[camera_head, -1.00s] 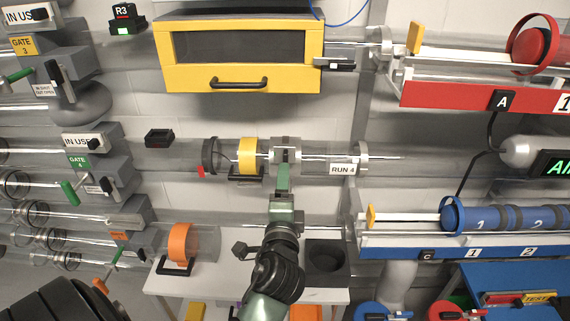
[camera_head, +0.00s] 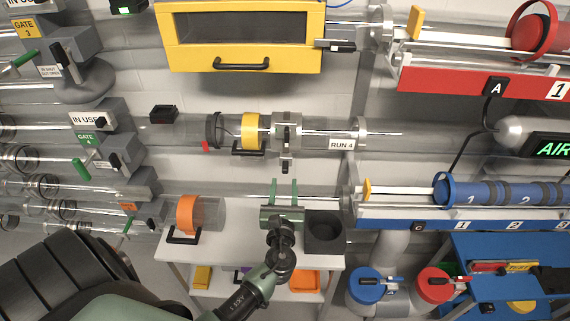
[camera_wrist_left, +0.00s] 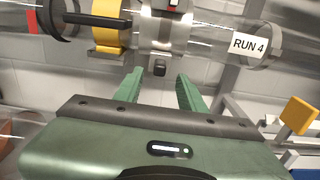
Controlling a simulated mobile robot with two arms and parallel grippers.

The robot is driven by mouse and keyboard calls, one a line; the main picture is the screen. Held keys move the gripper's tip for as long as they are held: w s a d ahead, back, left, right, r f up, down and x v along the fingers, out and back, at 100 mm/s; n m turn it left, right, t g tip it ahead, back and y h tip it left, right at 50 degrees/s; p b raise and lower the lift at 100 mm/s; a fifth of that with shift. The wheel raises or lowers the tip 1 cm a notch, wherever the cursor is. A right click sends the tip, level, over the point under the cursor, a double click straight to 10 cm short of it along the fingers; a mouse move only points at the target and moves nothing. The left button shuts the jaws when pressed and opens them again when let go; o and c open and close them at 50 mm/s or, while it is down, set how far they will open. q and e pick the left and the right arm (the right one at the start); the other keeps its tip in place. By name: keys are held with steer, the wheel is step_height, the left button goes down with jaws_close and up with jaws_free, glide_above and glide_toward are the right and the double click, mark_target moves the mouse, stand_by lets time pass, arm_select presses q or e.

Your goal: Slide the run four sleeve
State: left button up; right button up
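The run four tube (camera_head: 325,126) runs level across the middle of the head view, with a RUN 4 label (camera_head: 342,144). A silvery sleeve (camera_head: 288,131) sits around it, left of the label and just right of a yellow ring (camera_head: 250,131). The sleeve's dark knob (camera_head: 285,167) hangs below it. In the left wrist view the sleeve (camera_wrist_left: 165,30) and knob (camera_wrist_left: 160,68) are above the fingers. My left gripper (camera_head: 284,192) is open and empty below the knob, apart from it, fingers pointing up. My right gripper is not in view.
A yellow-framed box (camera_head: 245,35) is above the tube. A blue rack (camera_head: 440,226) is at the right, grey gate housings (camera_head: 100,120) at the left.

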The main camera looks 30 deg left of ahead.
mark_target(285, 171)
arm_select(q)
steer(key=x, duration=0.7)
jaws_close()
stand_by(1.3)
